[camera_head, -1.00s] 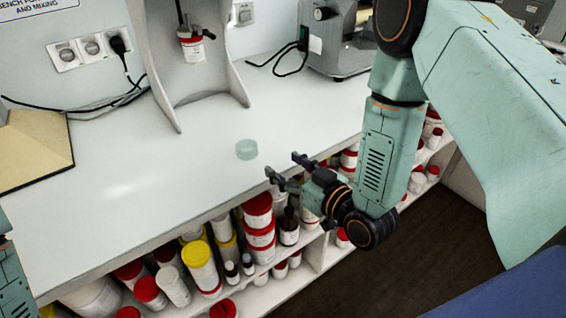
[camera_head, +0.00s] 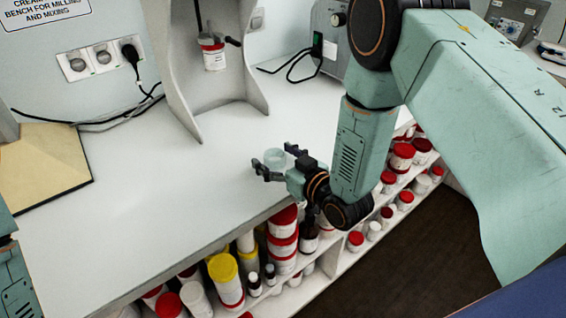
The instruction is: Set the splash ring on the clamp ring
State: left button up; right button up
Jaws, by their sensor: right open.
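The splash ring (camera_head: 274,157), a small pale translucent ring, stands on the white bench near its front edge. My right gripper (camera_head: 273,162) is open, with its two fingers spread on either side of the ring in this view. I cannot tell whether they touch it. The clamp ring (camera_head: 211,40) appears to be the dark holder with a side knob around the top of a white jar (camera_head: 214,58) with a red band, inside the grey mixing stand. My left gripper is out of view; only a bit of my left arm shows at the left edge.
The grey stand (camera_head: 178,75) has side walls on the bench behind the ring. A beige board (camera_head: 42,165) lies at the left. A cable (camera_head: 292,68) runs at the back. Shelves below the bench hold several jars and bottles. The bench (camera_head: 150,190) is clear left of the ring.

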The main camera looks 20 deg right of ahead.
jog(key=shift+w+d+f, duration=0.1)
jog(key=shift+w+f, duration=0.3)
jog(key=shift+w, duration=0.2)
jog(key=shift+s+r, duration=0.3)
jog(key=shift+s, duration=0.1)
jog(key=c, duration=0.6)
jog(key=shift+w+f, duration=0.2)
jog(key=shift+w, duration=0.05)
jog(key=c, duration=0.4)
jog(key=shift+s, duration=0.1)
jog(key=shift+c, duration=1.2)
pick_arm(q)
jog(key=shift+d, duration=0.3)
pick_arm(e)
jog(key=shift+r, duration=0.15)
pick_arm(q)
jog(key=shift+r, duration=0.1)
pick_arm(e)
jog(key=shift+r, duration=0.1)
jog(key=shift+r+p, duration=0.35)
jog(key=shift+p, duration=0.15)
jog(key=shift+r+p, duration=0.35)
jog(key=shift+r, duration=0.2)
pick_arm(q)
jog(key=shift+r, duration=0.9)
pick_arm(e)
jog(key=shift+r, duration=0.2)
